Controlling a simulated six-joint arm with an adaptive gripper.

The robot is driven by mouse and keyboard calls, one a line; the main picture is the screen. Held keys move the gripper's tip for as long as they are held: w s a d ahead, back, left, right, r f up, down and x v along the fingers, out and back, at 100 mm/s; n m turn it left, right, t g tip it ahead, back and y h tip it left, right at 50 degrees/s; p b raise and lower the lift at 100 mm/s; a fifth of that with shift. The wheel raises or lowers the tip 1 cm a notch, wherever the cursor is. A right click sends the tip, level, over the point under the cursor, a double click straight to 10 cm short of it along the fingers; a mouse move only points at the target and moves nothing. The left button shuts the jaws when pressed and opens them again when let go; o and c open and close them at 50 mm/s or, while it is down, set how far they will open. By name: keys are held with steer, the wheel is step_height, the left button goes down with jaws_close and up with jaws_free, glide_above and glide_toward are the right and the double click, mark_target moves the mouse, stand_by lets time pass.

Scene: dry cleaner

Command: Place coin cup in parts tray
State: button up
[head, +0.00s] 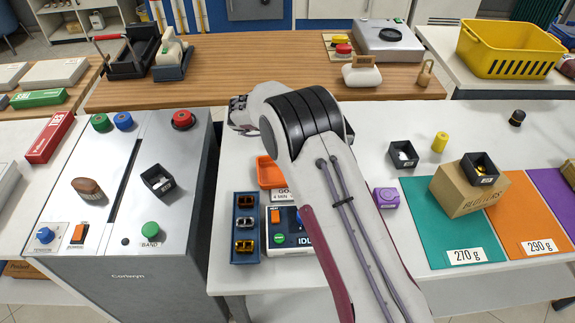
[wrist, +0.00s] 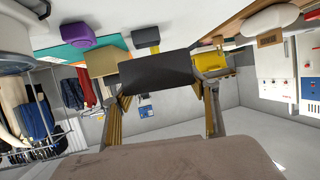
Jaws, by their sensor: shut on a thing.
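My gripper (wrist: 160,84) is shut on a dark box-shaped thing (wrist: 157,70) in the wrist view. It looks like a small black cup; its contents do not show. In the head view my arm hides the fingers and the held thing. Three similar black cups stand elsewhere: one with brass-coloured pieces on a cardboard box (head: 480,170), one with white pieces on the white table (head: 403,157), and one on the grey machine (head: 158,180). A blue tray (head: 235,230) with several small metal parts lies at the table's front left, with an orange tray (head: 268,172) behind it.
A control box (head: 290,232) sits right of the blue tray. A purple device (head: 386,197), a yellow cylinder (head: 440,142) and a cardboard box (head: 456,192) stand on the right. Coloured mats (head: 425,235) lie at the front right. A yellow crate (head: 510,48) stands at the back right.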

steer(key=s+a+r+n+t+y, duration=0.1)
steer(key=a+n+t, duration=0.2)
steer(key=a, duration=0.6)
steer(key=s+a+r+n+t+y, duration=0.1)
steer(key=a+n+t+y, duration=0.1)
steer(key=a, duration=0.7)
steer(key=shift+s+n+t+y, duration=0.3)
steer(key=shift+n+t, duration=0.5)
glide_above(272, 175)
step_height(272, 175, down, 6)
steer(key=shift+f, duration=0.1)
steer(key=shift+f, duration=1.85)
steer(key=shift+f, duration=0.6)
